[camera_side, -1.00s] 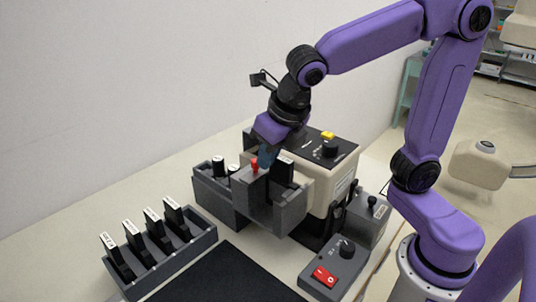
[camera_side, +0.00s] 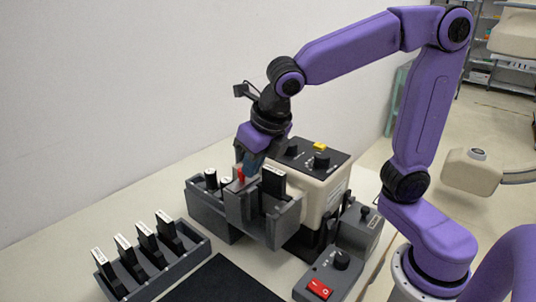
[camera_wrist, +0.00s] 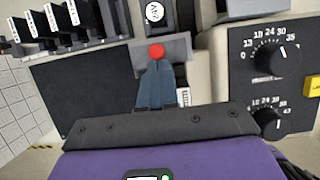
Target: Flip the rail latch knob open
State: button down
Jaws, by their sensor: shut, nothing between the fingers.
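My gripper (camera_side: 248,164) is shut and empty, pointing down beside the knob. In the wrist view its blue-grey fingertips (camera_wrist: 156,66) are together, just below the knob's red top. They are at the knob or very close to it; I cannot tell whether they touch. The fingers partly hide the base of the knob.
A beige box with a black dial panel (camera_side: 309,157) stands right behind the holder. A black module with a white label (camera_side: 274,186) stands right of the knob. A grey tray (camera_side: 160,272) of several black modules is at left. A control box with a red switch (camera_side: 320,289) is in front.

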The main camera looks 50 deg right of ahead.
jog(key=s, duration=0.4)
send_near(268, 171)
jog(key=shift+s+a+r, duration=0.45)
jog(key=shift+a+r, duration=0.25)
jog(key=shift+f, duration=0.15)
